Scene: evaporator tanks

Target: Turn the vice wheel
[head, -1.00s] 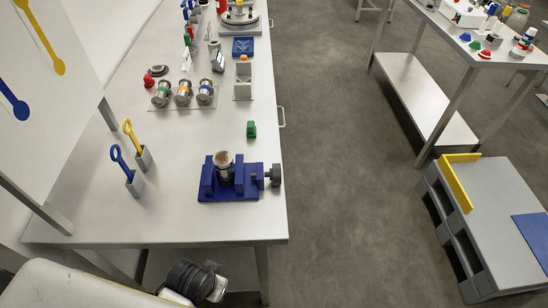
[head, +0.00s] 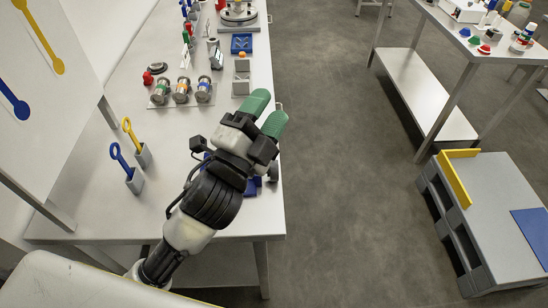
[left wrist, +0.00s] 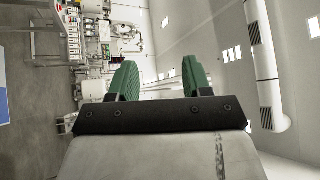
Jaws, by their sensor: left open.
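The blue vice (head: 252,188) stands near the front right corner of the long table, mostly hidden behind my left arm in the head view. A bit of its dark grey wheel (head: 273,173) shows at the vice's right side, close to the table's edge. My left gripper (head: 267,112) is over the table's right edge, beyond the vice, with its green fingers apart and empty. The fingers also show spread in the left wrist view (left wrist: 160,82), where neither vice nor wheel is seen. My right gripper is not in view.
Metal cylinders (head: 182,92) sit on a plate farther back on the table. A blue tool and a yellow tool (head: 131,140) stand in grey holders at the left. Open floor (head: 345,200) lies right of the table, before a grey pallet (head: 490,215).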

